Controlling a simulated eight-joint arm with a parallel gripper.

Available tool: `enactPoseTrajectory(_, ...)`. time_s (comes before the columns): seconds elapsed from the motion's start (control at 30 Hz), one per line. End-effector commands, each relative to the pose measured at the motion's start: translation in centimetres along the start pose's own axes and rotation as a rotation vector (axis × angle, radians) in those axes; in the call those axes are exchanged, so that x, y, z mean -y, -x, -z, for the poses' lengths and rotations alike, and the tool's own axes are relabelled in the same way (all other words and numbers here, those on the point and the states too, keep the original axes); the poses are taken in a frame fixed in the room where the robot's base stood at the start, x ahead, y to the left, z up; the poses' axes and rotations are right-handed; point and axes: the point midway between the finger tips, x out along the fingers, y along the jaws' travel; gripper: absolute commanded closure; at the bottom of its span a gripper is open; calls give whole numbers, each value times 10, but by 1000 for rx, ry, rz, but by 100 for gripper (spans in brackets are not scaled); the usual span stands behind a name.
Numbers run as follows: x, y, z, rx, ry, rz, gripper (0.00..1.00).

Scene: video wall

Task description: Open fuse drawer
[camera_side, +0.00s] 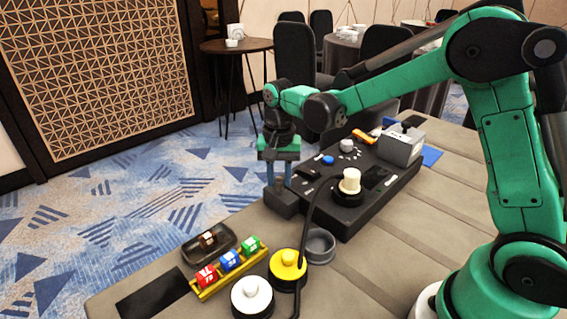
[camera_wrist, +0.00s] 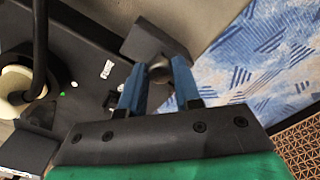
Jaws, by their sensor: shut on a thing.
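The black console (camera_side: 375,180) lies on the table with knobs and a cream plug on top. The fuse drawer (camera_side: 281,205) is a dark block sticking out at the console's near left end. In the wrist view its dark front (camera_wrist: 143,38) shows beyond my fingers, with a round dark knob (camera_wrist: 159,70) on it. My gripper (camera_side: 278,184) points down at the drawer; its blue fingers (camera_wrist: 158,85) are shut on the knob from both sides. The inside of the drawer is not clear in either view.
A yellow rack (camera_side: 228,273) with red, blue and green fuses, a small black tray (camera_side: 208,244), a white round piece (camera_side: 252,297), a yellow one (camera_side: 288,267) and a grey cup (camera_side: 320,246) stand in front. A black cable runs past the drawer.

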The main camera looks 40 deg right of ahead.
Motion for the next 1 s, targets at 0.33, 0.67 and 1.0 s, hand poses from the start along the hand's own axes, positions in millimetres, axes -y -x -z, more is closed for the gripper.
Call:
enactPoseTrajectory(0.33, 17, 0, -17, 2, 6, -3, 100)
enactPoseTrajectory(0.67, 52, 0, -52, 2, 1, -3, 100)
enactPoseTrajectory(1.0, 52, 0, -52, 1, -1, -3, 52)
